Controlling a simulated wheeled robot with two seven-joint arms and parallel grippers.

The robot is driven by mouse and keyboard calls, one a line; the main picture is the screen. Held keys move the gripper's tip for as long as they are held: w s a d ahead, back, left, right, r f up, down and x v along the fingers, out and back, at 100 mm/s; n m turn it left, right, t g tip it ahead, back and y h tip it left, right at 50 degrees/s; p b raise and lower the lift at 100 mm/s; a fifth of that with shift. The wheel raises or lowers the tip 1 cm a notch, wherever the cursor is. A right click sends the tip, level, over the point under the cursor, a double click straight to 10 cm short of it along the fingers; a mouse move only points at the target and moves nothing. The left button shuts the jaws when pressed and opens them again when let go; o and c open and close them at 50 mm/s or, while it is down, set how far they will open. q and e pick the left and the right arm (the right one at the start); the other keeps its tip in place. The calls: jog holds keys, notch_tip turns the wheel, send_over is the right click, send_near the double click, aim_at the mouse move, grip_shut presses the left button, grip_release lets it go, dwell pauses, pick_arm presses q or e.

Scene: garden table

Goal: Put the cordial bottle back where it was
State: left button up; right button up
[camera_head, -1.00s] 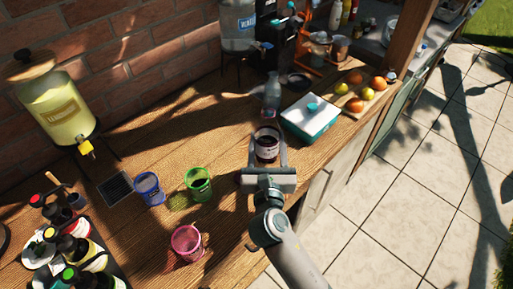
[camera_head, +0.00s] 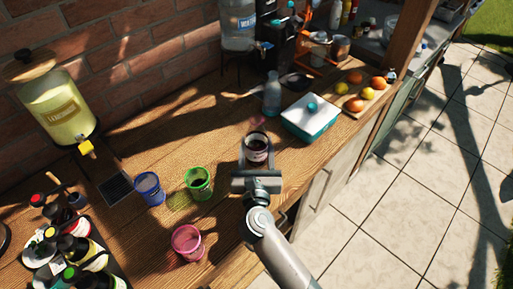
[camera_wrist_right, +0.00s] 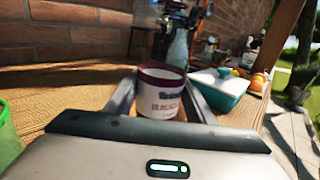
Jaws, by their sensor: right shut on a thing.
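My left gripper is not in view.
A clear bottle (camera_head: 272,98) stands behind, beside a teal box with a white lid (camera_head: 310,118). Green (camera_head: 199,184), blue (camera_head: 149,189) and pink (camera_head: 187,242) cups stand to the left. Several capped bottles crowd the lower left. Bare counter lies left of the held bottle.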

jog(key=shift+f, duration=0.55)
jog(key=shift+f, duration=0.2)
jog(key=o, duration=1.4)
jog(key=shift+o, duration=0.2)
